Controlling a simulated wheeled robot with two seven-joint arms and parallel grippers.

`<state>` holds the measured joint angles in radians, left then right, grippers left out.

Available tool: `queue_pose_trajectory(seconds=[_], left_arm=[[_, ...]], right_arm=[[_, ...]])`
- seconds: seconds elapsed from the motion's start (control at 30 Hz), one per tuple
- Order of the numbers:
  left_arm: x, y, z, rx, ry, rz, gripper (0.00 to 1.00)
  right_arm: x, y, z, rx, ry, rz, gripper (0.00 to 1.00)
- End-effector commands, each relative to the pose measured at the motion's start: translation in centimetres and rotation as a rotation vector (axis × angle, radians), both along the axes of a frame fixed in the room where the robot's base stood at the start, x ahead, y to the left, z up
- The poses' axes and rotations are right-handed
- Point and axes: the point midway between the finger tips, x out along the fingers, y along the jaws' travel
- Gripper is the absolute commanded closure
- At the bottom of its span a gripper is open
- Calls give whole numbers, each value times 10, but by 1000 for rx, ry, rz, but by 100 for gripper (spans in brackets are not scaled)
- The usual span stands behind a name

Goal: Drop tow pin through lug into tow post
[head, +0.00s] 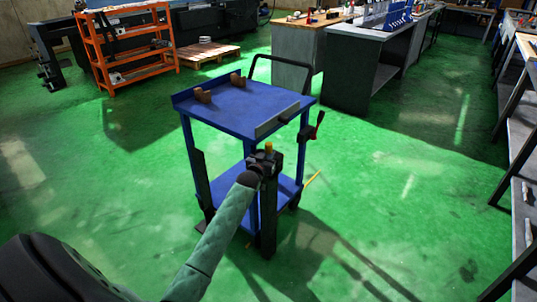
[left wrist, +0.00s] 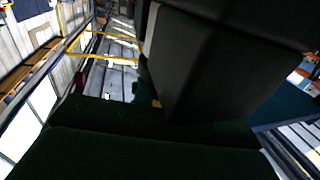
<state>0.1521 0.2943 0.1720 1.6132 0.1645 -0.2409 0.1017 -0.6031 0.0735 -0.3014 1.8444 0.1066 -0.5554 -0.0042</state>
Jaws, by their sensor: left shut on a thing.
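My left gripper (head: 265,158) is at the near side of the blue cart (head: 236,106), above the top of a dark upright post (head: 268,220), likely the tow post. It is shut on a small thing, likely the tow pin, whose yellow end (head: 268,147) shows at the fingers. In the left wrist view a small yellow bit (left wrist: 156,103) shows beside the large dark gripper parts; the rest is hidden. I cannot make out the lug, or whether the pin touches it or the post. My right gripper is not in view.
The cart carries two brown blocks (head: 203,96) and has a red-handled lever (head: 317,125) at its right. An orange rack (head: 125,50) and a pallet (head: 208,52) stand behind. Workbenches (head: 365,55) line the back and right. Green floor (head: 400,190) is clear at right.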

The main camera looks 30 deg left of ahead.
Motion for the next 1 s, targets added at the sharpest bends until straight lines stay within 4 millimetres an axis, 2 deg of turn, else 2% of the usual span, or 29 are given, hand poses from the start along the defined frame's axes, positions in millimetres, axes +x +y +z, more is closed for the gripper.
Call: queue_pose_trajectory(seconds=[0.17, 0.2, 0.3, 0.67, 1.0], left_arm=[[0, 0, -4, 0, 0, 0, 100], [0, 0, -3, 0, 0, 0, 81], [0, 0, -4, 0, 1, 0, 61], [-6, -1, -6, -1, 4, 1, 61], [-51, -11, -6, -1, 3, -1, 61]], right_arm=[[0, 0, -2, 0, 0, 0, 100], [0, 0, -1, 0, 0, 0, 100], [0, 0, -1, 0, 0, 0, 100], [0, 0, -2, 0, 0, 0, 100], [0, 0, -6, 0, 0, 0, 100]])
